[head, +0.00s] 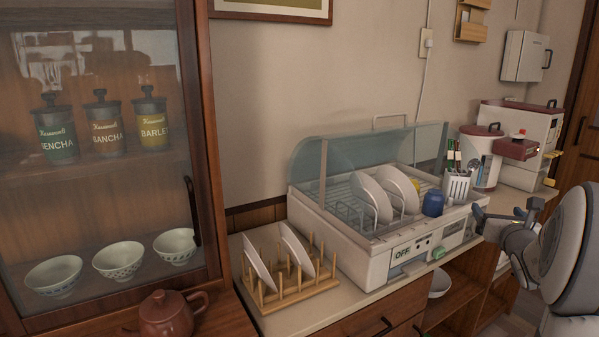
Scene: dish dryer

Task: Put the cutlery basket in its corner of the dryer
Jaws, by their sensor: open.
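The cutlery basket (456,188) is a small white slotted holder with several utensils standing in it, some with dark or green handles. It stands upright at the right end of the dish dryer (379,266), by the blue cup. I cannot tell whether it sits fully down in the corner. The dryer is a white box with a wire rack and a clear, bluish lid that is raised. My gripper (481,221) is open and empty, just in front of the dryer's right end, below and right of the basket and apart from it.
White plates (372,194) and a blue cup (433,203) stand in the dryer. A wooden plate rack (290,292) stands on the counter at left. A white canister (480,160) with a dark red lid and a red-and-white appliance (528,140) stand behind, at right.

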